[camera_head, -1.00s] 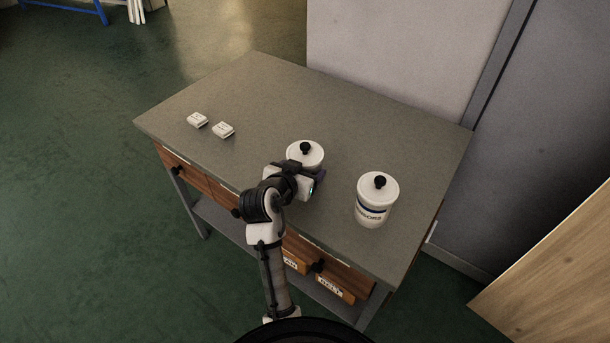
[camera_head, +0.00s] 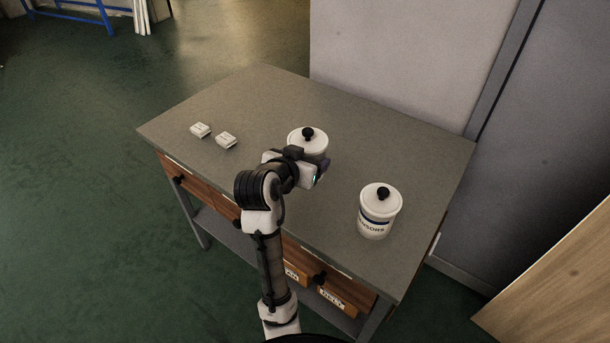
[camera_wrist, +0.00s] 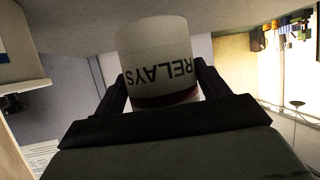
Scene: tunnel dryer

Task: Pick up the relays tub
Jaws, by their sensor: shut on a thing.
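The relays tub (camera_head: 308,145) is a white tub with a white lid and a black knob, above the middle of the worktable. My gripper (camera_head: 318,168) reaches it from the near side and is shut on its body. The wrist view is upside down and shows the relays tub (camera_wrist: 158,45) between both fingers, with the label RELAYS and a dark red band. The tub seems raised off the table, but my arm hides part of its lower side in the head view. It looks upright.
A similar white tub with a blue band, labelled SENSORS (camera_head: 377,213), stands to the right on the grey worktable (camera_head: 255,100). Drawers with black knobs line the front. A grey wall panel (camera_head: 400,60) rises behind.

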